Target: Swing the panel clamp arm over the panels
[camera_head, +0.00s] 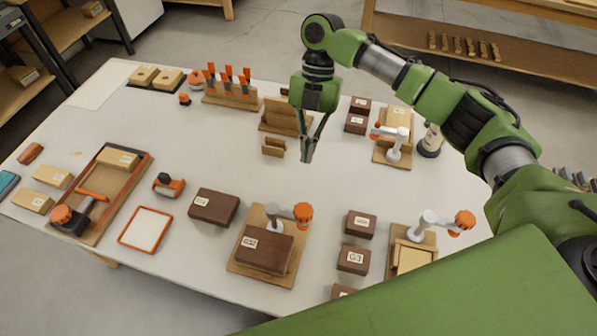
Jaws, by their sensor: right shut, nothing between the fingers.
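Three clamp fixtures with pale arms and orange knobs stand on the white table; I cannot tell for sure which one is the panel clamp. The front middle clamp arm (281,212) reaches right, beside a dark brown panel (264,250) on a wooden base (239,266). The front right clamp arm (437,219) also points right, behind a light wood panel (413,259). The rear clamp arm (392,141) points left, beside light panels (397,117). My right gripper (307,158) is shut and empty above the table, near a small wooden holder (273,147), apart from all clamps. My left gripper is out of view.
Dark blocks (214,206) lie around the clamps. A rack of orange-handled tools (231,95) stands at the back. A wooden tray (110,185) and an orange-framed white pad (146,229) lie on the left. The table centre is fairly clear.

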